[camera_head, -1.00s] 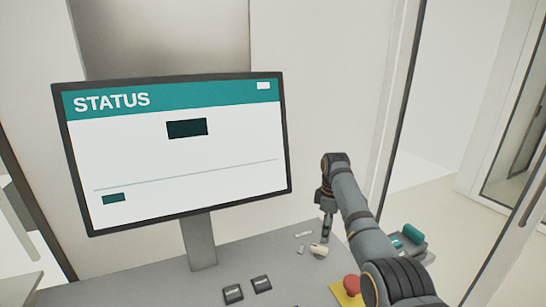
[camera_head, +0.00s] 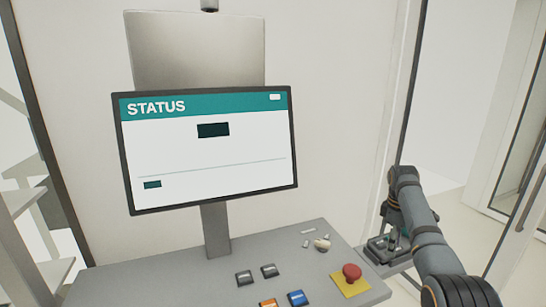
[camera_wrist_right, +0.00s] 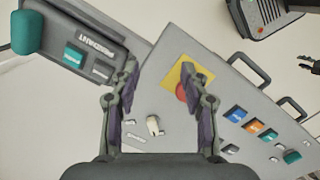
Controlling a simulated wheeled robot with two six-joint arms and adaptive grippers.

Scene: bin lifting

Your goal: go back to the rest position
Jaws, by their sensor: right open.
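My right gripper (camera_head: 386,240) hangs at the right of the console in the camera_head view, over the small side unit. In the right wrist view, its two fingers (camera_wrist_right: 163,95) are spread apart with nothing between them. The console panel and floor show below and beyond the fingers. My left gripper is not in the camera_head view. A small dark pronged shape at the right edge of the right wrist view may be part of it, but its state is unclear.
The sloped console (camera_head: 185,275) carries a red emergency button (camera_head: 351,272) on a yellow plate, a pale knob (camera_head: 322,244) and several coloured buttons. A STATUS monitor (camera_head: 205,165) stands behind. The side unit (camera_wrist_right: 70,40) has a teal cylinder (camera_wrist_right: 26,32). Glass doors stand far right.

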